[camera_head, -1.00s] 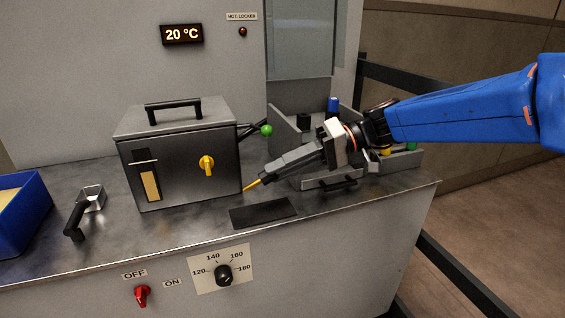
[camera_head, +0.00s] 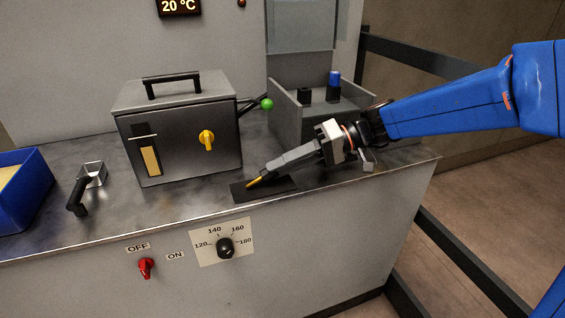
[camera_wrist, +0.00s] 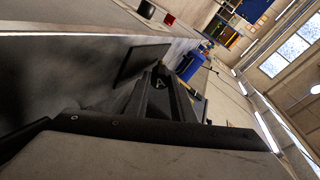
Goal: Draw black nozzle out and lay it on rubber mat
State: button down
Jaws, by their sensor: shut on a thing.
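The black nozzle (camera_head: 268,174) has a brass-coloured tip that points down and to the left. My gripper (camera_head: 275,168) is shut on it and hides most of its body. The nozzle is tilted over the dark rubber mat (camera_head: 284,187), with its tip above the mat's left half. I cannot tell whether the tip touches the mat. In the wrist view the round dark end of the nozzle (camera_wrist: 160,77) shows between the fingers, close to the mat (camera_wrist: 137,66).
The grey box with a yellow knob (camera_head: 207,140) stands left of the mat. A grey bay (camera_head: 286,118) with a blue-topped piece (camera_head: 334,86) is behind my arm. A scoop (camera_head: 78,196) and blue bin (camera_head: 22,205) are left.

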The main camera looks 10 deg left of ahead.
jog(key=c, duration=1.4)
grip_release()
jog(key=shift+c, duration=0.2)
jog(key=v, duration=1.7)
jog(key=shift+r, duration=0.15)
jog(key=shift+d, duration=0.1)
jog(key=s+d+f+m+t+h, duration=0.5)
jog(key=s+d, duration=0.5)
jog(key=d, duration=0.3)
jog(key=s+d+f+m+t+h, duration=0.4)
jog(key=s+d+f+h, duration=0.3)
jog(key=s+d+f, duration=0.3)
jog(key=s+d+t, duration=0.1)
jog(key=d, duration=0.1)
jog(key=shift+d+m+h, duration=0.35)
jog(key=shift+m+h, duration=0.05)
